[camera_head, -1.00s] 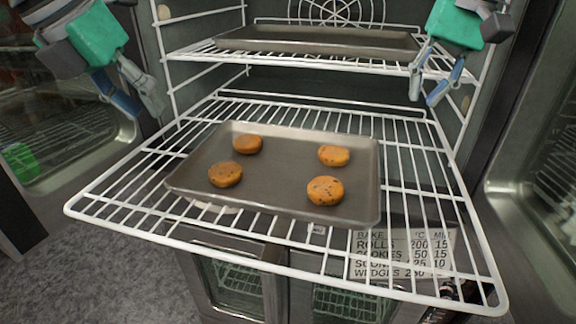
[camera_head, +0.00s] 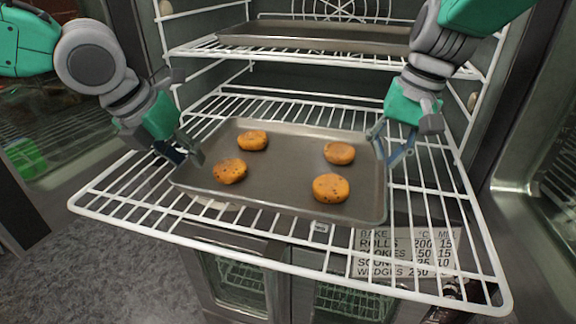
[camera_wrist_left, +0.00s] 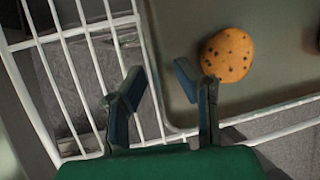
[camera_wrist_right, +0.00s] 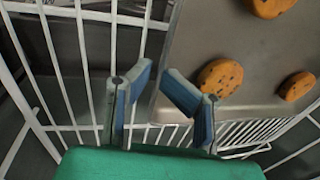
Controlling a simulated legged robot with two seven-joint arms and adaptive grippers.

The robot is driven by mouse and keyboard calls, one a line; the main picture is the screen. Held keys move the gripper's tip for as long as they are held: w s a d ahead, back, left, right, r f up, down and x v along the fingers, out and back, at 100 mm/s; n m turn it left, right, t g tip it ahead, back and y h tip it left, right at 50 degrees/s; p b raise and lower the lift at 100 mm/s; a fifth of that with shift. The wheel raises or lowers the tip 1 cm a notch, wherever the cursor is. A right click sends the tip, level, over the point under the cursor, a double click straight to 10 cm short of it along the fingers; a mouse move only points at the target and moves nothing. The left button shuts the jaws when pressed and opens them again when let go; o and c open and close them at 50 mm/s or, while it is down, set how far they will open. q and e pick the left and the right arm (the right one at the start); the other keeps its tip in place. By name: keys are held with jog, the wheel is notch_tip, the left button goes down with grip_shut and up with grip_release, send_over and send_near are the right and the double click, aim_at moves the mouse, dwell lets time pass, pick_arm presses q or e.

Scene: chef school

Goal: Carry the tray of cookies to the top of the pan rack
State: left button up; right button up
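The grey metal tray (camera_head: 280,178) lies on the pulled-out white wire rack and carries several cookies, one of them at its near right (camera_head: 330,188). My left gripper (camera_head: 185,152) is at the tray's left edge. In the left wrist view its fingers (camera_wrist_left: 160,85) are apart, with the tray's rim (camera_wrist_left: 157,60) close to the inner finger. My right gripper (camera_head: 391,148) is at the tray's right edge. In the right wrist view its fingers (camera_wrist_right: 155,85) are apart near the tray's rim (camera_wrist_right: 166,50). Neither gripper has closed on the rim.
The white wire rack (camera_head: 440,215) sticks out of the oven. Above it, a second rack holds another dark tray (camera_head: 320,38). A printed baking-time card (camera_head: 405,252) shows below the rack. Oven walls stand close on both sides.

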pick_arm(q)
jog(key=shift+a+f, duration=0.35)
jog(key=shift+a, duration=0.2)
jog(key=shift+w+d, duration=0.1)
jog(key=shift+d, duration=0.15)
grip_shut()
